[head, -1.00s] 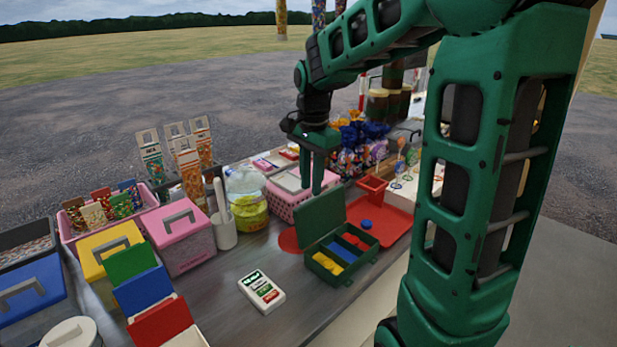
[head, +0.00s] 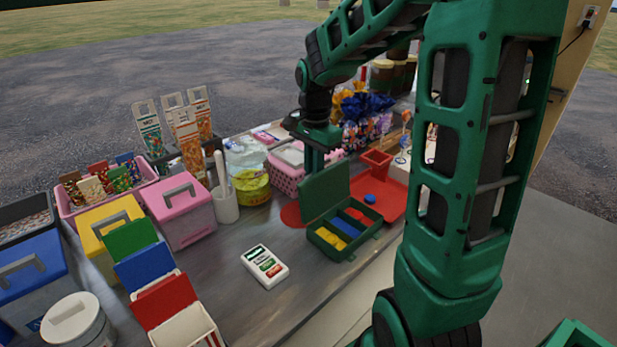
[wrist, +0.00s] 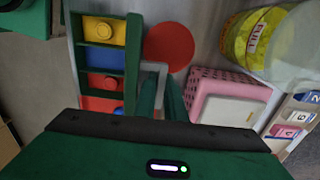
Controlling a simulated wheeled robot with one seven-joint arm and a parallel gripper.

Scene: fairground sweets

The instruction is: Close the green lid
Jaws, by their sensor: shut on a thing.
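A green box (head: 351,257) stands on the counter with yellow, blue and red pieces in its compartments. Its green lid (head: 325,196) stands upright along the back-left side, so the box is open. In the wrist view the lid (wrist: 133,60) shows nearly edge-on beside the compartments. My gripper (head: 314,165) is at the lid's top edge, from behind and above. In the wrist view my gripper's fingers (wrist: 162,92) point down beside the lid and are shut on it; the exact contact is hard to see.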

